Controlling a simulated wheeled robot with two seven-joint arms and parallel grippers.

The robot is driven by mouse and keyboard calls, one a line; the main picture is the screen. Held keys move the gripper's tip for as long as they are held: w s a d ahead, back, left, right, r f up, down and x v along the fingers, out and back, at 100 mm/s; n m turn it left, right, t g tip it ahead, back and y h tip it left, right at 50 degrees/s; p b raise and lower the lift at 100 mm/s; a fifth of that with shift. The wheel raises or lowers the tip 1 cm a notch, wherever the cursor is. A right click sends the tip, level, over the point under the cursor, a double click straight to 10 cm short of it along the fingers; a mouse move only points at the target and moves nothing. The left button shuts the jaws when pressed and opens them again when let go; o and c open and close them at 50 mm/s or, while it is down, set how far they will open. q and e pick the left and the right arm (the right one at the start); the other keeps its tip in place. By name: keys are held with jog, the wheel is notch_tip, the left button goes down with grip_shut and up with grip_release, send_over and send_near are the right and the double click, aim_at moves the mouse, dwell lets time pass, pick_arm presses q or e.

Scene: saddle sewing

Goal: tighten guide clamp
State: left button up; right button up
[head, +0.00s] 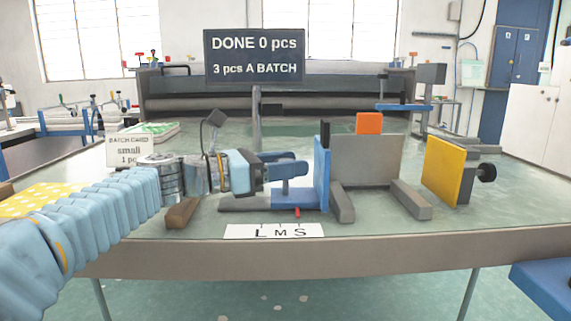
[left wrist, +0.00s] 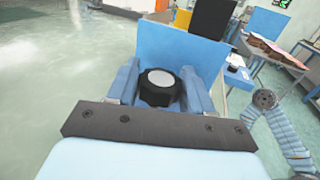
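The guide clamp's knob (left wrist: 160,86), black with a pale round top, sits between my left gripper's two blue fingers in the left wrist view. My left gripper (head: 288,168) reaches in from the left, just left of the upright blue guide plate (head: 322,174). Its fingers (left wrist: 160,92) lie close against both sides of the knob and look shut on it. The arm and fingers hide the knob in the head view. The blue plate also stands ahead in the left wrist view (left wrist: 178,50). A small red pointer (head: 297,212) is above the L M S scale (head: 274,231). A ribbed arm, seemingly my right, shows in the wrist view; its fingers cannot be made out.
A grey block (head: 366,160) with an orange piece (head: 369,123) stands right of the blue plate. A yellow plate (head: 444,170) with a black knob (head: 486,172) is farther right. A batch card (head: 127,150) reads small. The sign (head: 254,55) reads DONE 0 pcs.

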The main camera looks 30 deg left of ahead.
pick_arm(q)
jog(key=shift+c, duration=0.9)
jog(key=shift+r+m+g+h+p, duration=0.15)
jog(key=shift+m+g+h+p, duration=0.25)
jog(key=shift+p, duration=0.1)
jog(key=shift+m+g+h+p, duration=0.4)
jog(key=shift+m+g+h, duration=0.2)
jog(key=shift+g+h, duration=0.1)
jog(key=m+g+h, duration=0.1)
jog(key=m+g, duration=0.1)
jog(key=shift+g+h, duration=0.3)
jog(key=shift+h, duration=0.1)
jog(key=shift+m+g+h, duration=0.8)
jog(key=shift+m+g, duration=0.3)
jog(key=shift+g, duration=0.7)
jog(key=o, duration=1)
jog(key=shift+c, duration=0.2)
